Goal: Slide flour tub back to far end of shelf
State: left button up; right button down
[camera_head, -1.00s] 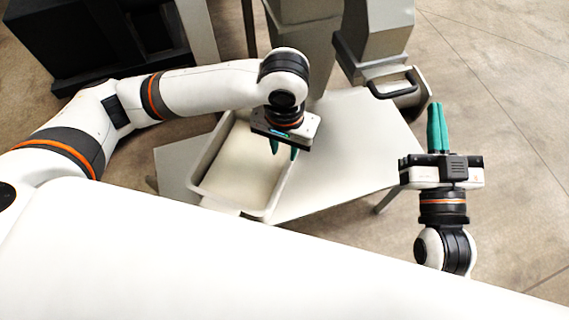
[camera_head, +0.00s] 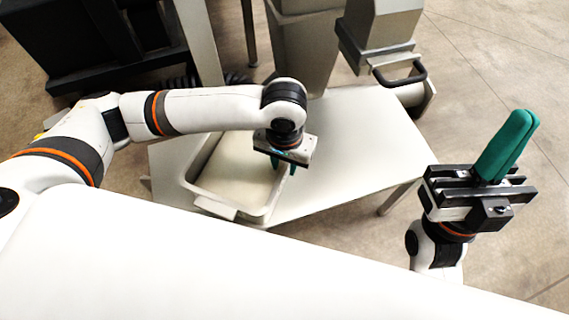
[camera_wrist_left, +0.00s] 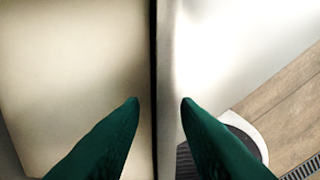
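The flour tub (camera_head: 247,213) is a pale rectangular tray with cream flour (camera_head: 232,165) inside. It sits on the left part of the light grey shelf (camera_head: 350,135). My left gripper (camera_head: 284,167) points down at the tub's right wall. In the left wrist view its green fingers (camera_wrist_left: 160,101) are apart, one on each side of the tub wall (camera_wrist_left: 167,50); I see no clear grip on it. The arm and gripper hide part of the tub's far side. My right gripper (camera_head: 522,118) is empty, its green fingers together, off to the right of the shelf.
A grey machine column (camera_head: 300,45) stands behind the shelf. A grey housing with a black handle (camera_head: 403,74) is at the back right. Black equipment (camera_head: 90,45) is at the back left. The shelf's right part is bare, with open floor beyond.

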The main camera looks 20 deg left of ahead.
pick_arm(q)
jog(key=shift+f, duration=0.4)
grip_shut()
dwell(1.4)
